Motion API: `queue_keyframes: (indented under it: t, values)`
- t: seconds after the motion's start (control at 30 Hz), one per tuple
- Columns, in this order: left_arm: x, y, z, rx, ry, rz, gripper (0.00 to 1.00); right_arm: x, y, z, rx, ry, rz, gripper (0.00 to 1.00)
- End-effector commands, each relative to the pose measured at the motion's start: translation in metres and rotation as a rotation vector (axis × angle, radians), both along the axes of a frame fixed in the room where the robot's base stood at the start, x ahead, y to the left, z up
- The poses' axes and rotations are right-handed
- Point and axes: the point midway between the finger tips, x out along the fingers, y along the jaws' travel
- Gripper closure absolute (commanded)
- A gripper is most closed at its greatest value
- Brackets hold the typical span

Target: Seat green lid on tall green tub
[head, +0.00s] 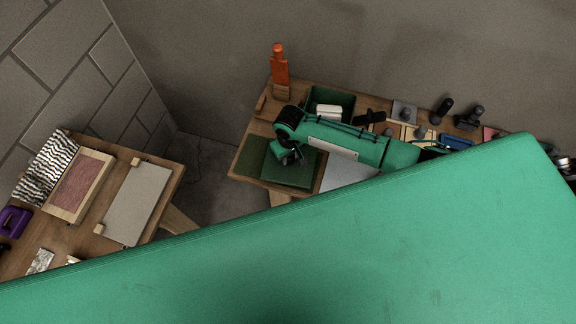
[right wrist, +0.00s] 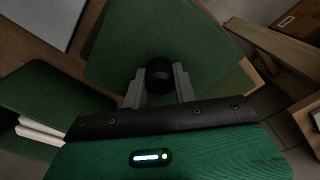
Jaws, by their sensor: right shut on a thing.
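The green lid (head: 292,174) is a flat dark green square with a black knob (right wrist: 160,76). It is at the left end of the back table, over a darker green patch (head: 252,158). My right gripper (head: 290,157) is above the lid; in the right wrist view its grey fingers (right wrist: 160,85) are shut on the knob. I cannot tell whether the lid rests or is slightly raised. The green tub (head: 346,98) stands open behind the lid, with white blocks inside; its wall also shows in the right wrist view (right wrist: 50,95). My left gripper is not in view.
An orange tool (head: 280,68) stands upright left of the tub. A black cross-shaped piece (head: 371,116) and several small dark objects lie to the right. A pale panel (head: 350,173) is right of the lid. A second wooden table (head: 158,192) is at left, across a gap.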

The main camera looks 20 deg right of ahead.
Motion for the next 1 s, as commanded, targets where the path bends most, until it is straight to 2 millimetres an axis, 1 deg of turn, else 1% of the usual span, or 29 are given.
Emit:
queue_keyframes:
  t: [0.1,0.37,0.8,0.83,1.0]
  values:
    - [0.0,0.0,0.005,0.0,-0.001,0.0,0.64,0.0,0.0,0.005,0.0,0.0,0.0,1.0]
    - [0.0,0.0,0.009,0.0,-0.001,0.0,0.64,0.0,0.0,0.008,0.0,0.0,0.0,1.0]
    - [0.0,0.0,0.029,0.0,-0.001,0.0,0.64,0.0,0.0,0.034,0.0,0.0,0.001,1.0]
    - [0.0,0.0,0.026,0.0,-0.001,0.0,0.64,0.0,0.0,0.034,0.0,-0.001,0.001,1.0]
    - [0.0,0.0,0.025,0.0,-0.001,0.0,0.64,0.0,0.0,0.044,0.001,-0.001,0.0,1.0]
